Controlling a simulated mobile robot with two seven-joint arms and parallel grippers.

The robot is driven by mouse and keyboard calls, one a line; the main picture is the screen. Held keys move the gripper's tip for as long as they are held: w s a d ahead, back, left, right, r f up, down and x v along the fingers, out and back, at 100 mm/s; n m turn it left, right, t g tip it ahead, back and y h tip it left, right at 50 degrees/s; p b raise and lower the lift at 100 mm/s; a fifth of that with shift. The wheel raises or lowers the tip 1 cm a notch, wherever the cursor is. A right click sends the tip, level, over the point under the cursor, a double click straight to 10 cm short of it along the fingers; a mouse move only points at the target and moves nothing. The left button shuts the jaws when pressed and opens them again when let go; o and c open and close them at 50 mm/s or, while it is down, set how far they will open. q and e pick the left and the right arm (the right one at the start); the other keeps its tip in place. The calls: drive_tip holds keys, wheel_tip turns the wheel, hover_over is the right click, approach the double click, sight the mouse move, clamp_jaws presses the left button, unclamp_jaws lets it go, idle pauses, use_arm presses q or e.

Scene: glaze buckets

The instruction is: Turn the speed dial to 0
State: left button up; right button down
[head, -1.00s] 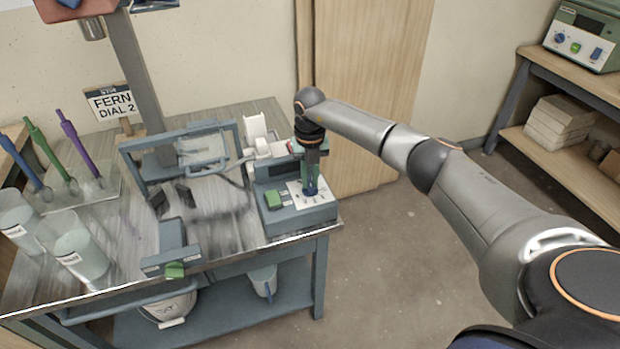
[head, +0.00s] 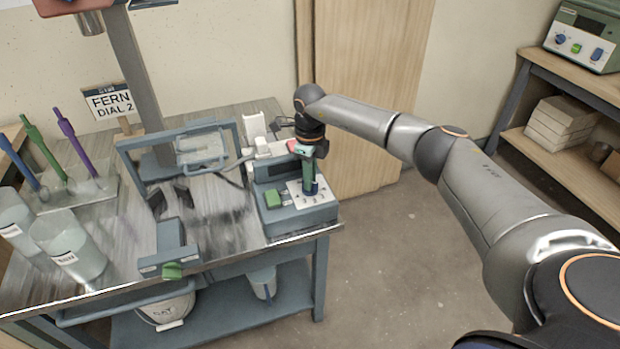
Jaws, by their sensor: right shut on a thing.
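The speed dial (head: 315,188) is a small blue knob on a white marked plate, on top of the grey control box (head: 300,218) at the table's right front corner. My right gripper (head: 309,185) points down over the dial from above and is shut on it. The fingers hide part of the dial, and I cannot read which mark it points to. A green button or switch (head: 273,200) sits left of the dial plate. My left gripper is not in view.
A sign reading "FERN DIAL 2" (head: 110,101) stands at the back of the table. Clear containers (head: 70,248) and coloured-handled tools (head: 80,145) are at the left. A grey guard frame (head: 180,150) stands left of the control box. Floor at right is clear.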

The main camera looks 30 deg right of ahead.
drive_tip(key=n, duration=0.2)
drive_tip(key=shift+n, duration=0.4)
drive_tip(key=shift+r+n+b, duration=0.1)
drive_tip(key=shift+n+b, duration=0.4)
drive_tip(key=shift+n, duration=1.6)
drive_tip(key=c, duration=0.8)
unclamp_jaws()
drive_tip(key=shift+c, duration=0.2)
wheel_tip(320, 180, up, 12)
drive_tip(key=shift+r+p, duration=0.2)
drive_tip(key=shift+p, duration=0.15)
